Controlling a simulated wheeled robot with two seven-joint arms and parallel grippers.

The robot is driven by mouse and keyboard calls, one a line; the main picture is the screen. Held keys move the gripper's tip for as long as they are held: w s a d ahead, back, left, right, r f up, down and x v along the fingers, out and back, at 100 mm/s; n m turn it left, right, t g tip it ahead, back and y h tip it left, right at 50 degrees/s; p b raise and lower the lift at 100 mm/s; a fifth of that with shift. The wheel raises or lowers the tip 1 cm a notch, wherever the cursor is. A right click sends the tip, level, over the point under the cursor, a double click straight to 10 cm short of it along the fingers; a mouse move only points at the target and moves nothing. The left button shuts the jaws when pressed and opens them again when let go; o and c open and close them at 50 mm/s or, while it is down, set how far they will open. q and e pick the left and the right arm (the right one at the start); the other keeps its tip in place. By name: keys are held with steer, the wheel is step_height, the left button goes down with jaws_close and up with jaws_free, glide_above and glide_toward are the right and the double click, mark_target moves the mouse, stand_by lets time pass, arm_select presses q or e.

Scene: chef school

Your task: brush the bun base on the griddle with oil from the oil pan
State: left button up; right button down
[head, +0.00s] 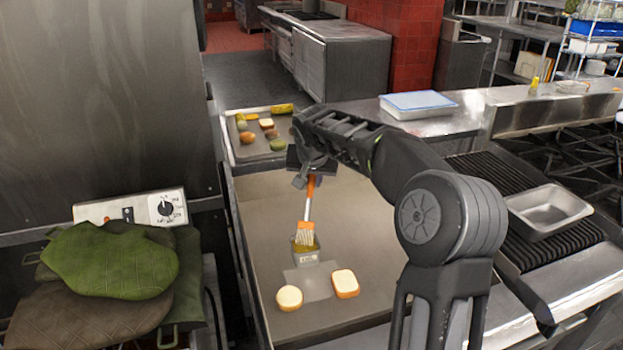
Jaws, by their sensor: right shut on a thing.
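My right gripper (308,176) is shut on the orange handle of a brush (309,205), which hangs with its pale bristles downward. The bristles (305,238) are over or in a small metal pan with yellow oil (306,258) on the griddle (265,215); I cannot tell whether they touch the oil. A round, pale-topped bun base (289,298) lies on the griddle in front and to the left of the pan. A square bread slice (345,283) lies to its right. My left gripper is out of view.
A tray (235,158) with several foods stands behind the griddle. Green and brown oven mitts (110,262) lie at left. An empty metal pan (548,208) sits on the ribbed grill at right. A blue-lidded container (418,104) stands on the counter behind.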

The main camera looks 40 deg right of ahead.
steer(key=shift+f+b, duration=0.65)
steer(key=shift+b, duration=0.05)
stand_by(2.2)
steer(key=shift+r, duration=0.1)
steer(key=shift+r+p, duration=2.45)
steer(key=shift+r, duration=1.05)
